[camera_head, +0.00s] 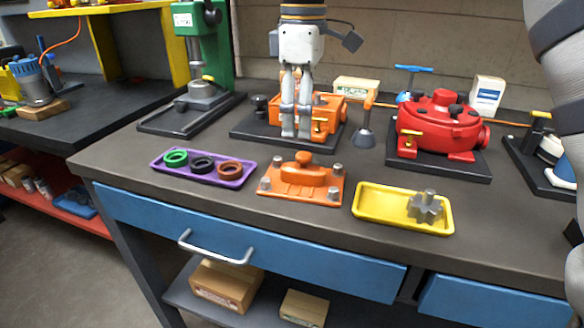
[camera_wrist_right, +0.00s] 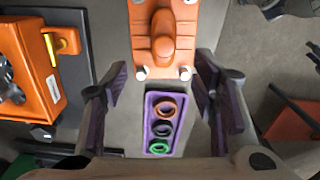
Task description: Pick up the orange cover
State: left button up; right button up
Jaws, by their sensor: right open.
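The orange cover (camera_head: 302,180) lies flat on the grey workbench between a purple tray and a yellow tray. It has a raised knob in the middle and grey bolts at its corners. In the right wrist view the cover (camera_wrist_right: 160,45) shows at the top centre, beyond the fingertips. My right gripper (camera_head: 296,134) points down behind the cover in the head view, in front of an orange motor housing. In the wrist view its fingers (camera_wrist_right: 161,80) are spread apart with nothing between them. My left gripper is not in view.
The purple tray (camera_head: 240,182) holds green, black and brown rings. The yellow tray (camera_head: 375,204) holds a grey gear. The orange housing (camera_head: 328,110) stands on a dark plate behind my gripper. A red motor (camera_head: 436,125) stands to the right, a green press (camera_head: 190,50) at the left.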

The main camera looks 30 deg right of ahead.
aim_at(304, 155)
jog(key=f, duration=0.5)
jog(key=s+f, duration=0.1)
jog(key=f, duration=0.2)
jog(key=shift+f, duration=0.35)
jog(key=shift+w+f, duration=0.1)
jog(key=shift+f, duration=0.15)
jog(key=shift+r, duration=0.1)
grip_shut()
